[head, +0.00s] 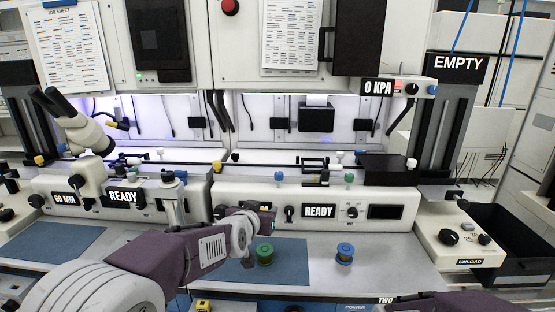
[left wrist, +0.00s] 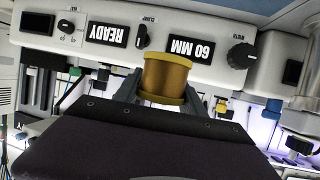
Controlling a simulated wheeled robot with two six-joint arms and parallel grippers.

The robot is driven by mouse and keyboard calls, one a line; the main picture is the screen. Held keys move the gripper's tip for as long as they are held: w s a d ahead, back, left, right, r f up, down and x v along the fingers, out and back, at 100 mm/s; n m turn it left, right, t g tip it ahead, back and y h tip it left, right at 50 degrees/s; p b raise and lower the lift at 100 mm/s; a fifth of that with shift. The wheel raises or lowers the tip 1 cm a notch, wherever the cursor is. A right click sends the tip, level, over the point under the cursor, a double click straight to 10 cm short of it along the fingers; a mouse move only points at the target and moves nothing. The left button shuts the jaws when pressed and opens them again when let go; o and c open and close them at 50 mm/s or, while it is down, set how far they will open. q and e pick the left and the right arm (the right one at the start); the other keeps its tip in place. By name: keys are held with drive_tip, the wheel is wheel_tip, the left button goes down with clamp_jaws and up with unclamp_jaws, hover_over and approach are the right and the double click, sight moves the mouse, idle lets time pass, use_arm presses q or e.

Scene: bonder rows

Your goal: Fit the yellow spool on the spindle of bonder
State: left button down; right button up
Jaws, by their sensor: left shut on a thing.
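The yellow spool (left wrist: 166,78) is between the fingers of my left gripper (left wrist: 158,92) in the left wrist view, and the gripper is shut on it. In the head view my left gripper (head: 264,218) is in front of the right-hand bonder (head: 415,205), near the left part of its panel. The spool cannot be made out there. The wrist view shows the bonder panel (left wrist: 195,62) upside down, with READY and 60 MM signs. I cannot clearly pick out the spindle. My right gripper is out of view; only a bit of that arm shows at the bottom right.
A green spool (head: 265,254) stands on the bench just below my left gripper, and a blue spool (head: 345,253) stands to its right. Another bonder (head: 145,200) is at the left. A black bin (head: 510,240) and an unload box (head: 463,238) are at the right.

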use_arm(q)
wheel_tip(320, 180, up, 12)
drive_tip(key=p, duration=0.9)
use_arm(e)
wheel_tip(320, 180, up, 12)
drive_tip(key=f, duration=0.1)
use_arm(q)
wheel_tip(320, 180, down, 17)
drive_tip(key=b, duration=1.7)
drive_tip(key=w+a+f, duration=0.1)
drive_tip(key=a+f, duration=0.1)
drive_tip(key=a, duration=0.2)
drive_tip(key=w+a+f+p, duration=0.1)
drive_tip(key=a+f, duration=0.1)
drive_tip(key=a, duration=0.1)
drive_tip(key=w+a+f, duration=0.1)
drive_tip(key=a+f, duration=0.2)
drive_tip(key=a, duration=0.1)
drive_tip(key=shift+w+a+p, duration=0.15)
drive_tip(key=shift+a+p, duration=0.2)
drive_tip(key=f, duration=0.1)
drive_tip(key=f+b, duration=0.1)
drive_tip(key=f, duration=0.1)
drive_tip(key=shift+d, duration=0.25)
drive_tip(key=shift+f, duration=0.2)
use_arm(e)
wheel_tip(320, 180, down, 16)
